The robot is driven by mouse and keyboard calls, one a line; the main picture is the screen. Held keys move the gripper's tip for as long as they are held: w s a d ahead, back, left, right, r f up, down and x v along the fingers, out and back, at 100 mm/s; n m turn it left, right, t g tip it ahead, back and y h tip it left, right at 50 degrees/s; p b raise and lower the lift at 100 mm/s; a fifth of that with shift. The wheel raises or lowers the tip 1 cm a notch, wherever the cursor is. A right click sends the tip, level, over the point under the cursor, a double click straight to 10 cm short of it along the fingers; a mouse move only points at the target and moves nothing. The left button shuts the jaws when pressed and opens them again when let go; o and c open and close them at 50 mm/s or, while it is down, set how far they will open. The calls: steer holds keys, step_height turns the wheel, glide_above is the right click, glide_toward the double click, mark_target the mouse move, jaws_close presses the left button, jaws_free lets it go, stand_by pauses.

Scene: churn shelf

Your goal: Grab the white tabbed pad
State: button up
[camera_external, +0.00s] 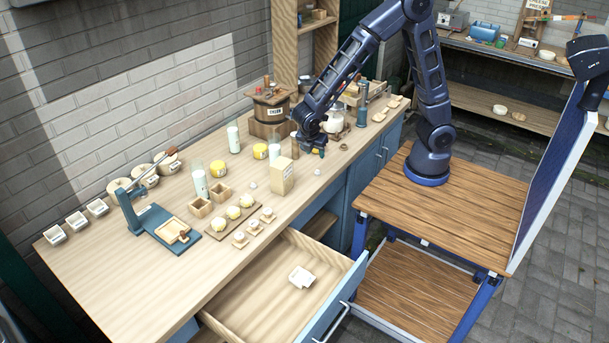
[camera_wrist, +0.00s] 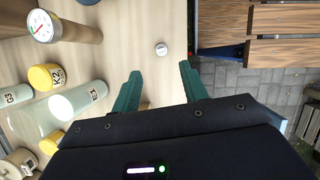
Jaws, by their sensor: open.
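A small white piece with a notched or tabbed outline (camera_external: 301,278), which looks like the white tabbed pad, lies flat inside the open drawer (camera_external: 255,300). It does not show in the wrist view. My gripper (camera_external: 318,150) is above the back right part of the worktop, well away from the drawer. In the wrist view my gripper (camera_wrist: 158,85) has its two green fingers apart, with nothing between them. A small white round thing (camera_wrist: 161,48) lies on the worktop beyond the fingertips.
The worktop (camera_external: 110,275) holds a pale upright block (camera_external: 281,176), white bottles (camera_external: 233,137), yellow-topped pieces on a board and a blue press (camera_external: 150,215). In the wrist view, a dial thermometer (camera_wrist: 42,26) and yellow K2 piece (camera_wrist: 45,77) are at left. The drawer is otherwise bare.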

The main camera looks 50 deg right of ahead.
mark_target(317, 173)
steer(key=x, duration=0.7)
steer(key=a+x, duration=0.1)
steer(key=x, duration=0.3)
steer(key=shift+d+f, duration=0.1)
steer(key=shift+f, duration=0.25)
jaws_close()
